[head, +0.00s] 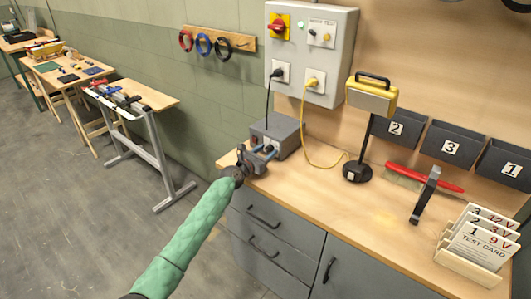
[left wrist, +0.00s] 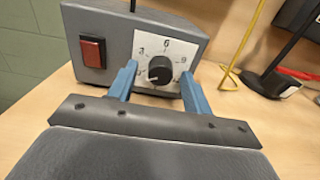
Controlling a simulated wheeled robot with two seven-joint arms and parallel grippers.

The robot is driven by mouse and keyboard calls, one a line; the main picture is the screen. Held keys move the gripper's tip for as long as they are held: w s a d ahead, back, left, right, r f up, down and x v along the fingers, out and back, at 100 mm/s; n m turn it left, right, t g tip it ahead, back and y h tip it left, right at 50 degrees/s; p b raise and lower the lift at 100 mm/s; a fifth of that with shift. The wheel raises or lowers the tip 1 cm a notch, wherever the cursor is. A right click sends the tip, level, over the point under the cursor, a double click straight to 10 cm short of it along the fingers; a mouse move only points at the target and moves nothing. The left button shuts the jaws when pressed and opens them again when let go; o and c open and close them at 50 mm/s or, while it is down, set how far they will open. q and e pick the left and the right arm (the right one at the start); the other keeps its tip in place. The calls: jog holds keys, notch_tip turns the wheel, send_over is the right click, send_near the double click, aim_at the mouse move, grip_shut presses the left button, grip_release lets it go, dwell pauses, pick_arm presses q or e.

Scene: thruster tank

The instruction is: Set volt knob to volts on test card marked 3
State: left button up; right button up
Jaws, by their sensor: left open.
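The grey power supply box (head: 276,137) stands at the bench's left end. In the left wrist view its front shows a black volt knob (left wrist: 160,70) on a white dial with 3, 6 and 9 readable, and a red switch (left wrist: 93,52). The knob's pale mark seems to point to the lower left. My left gripper (head: 266,152) is open in front of the box; its blue fingers (left wrist: 158,74) appear on either side of the knob, contact unclear. The test card marked 3 (head: 484,213) reads 12 V, behind cards 2 and 1. My right gripper is not in view.
The cards stand in a wooden rack (head: 466,271) at the bench's front right. A black lamp stand (head: 356,173), a red-handled brush (head: 448,186) and a dark tool (head: 426,193) are on the bench. A yellow cable (head: 309,150) hangs right of the box.

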pick_arm(q)
jog(key=shift+c, duration=0.4)
jog(key=c, duration=0.9)
jog(key=shift+m, duration=0.4)
jog(key=m+b, duration=0.2)
jog(key=m, duration=0.3)
jog(key=shift+f+m+b, duration=0.1)
jog(key=shift+m+b, duration=0.2)
jog(key=shift+b, duration=0.05)
jog(key=shift+m, duration=0.3)
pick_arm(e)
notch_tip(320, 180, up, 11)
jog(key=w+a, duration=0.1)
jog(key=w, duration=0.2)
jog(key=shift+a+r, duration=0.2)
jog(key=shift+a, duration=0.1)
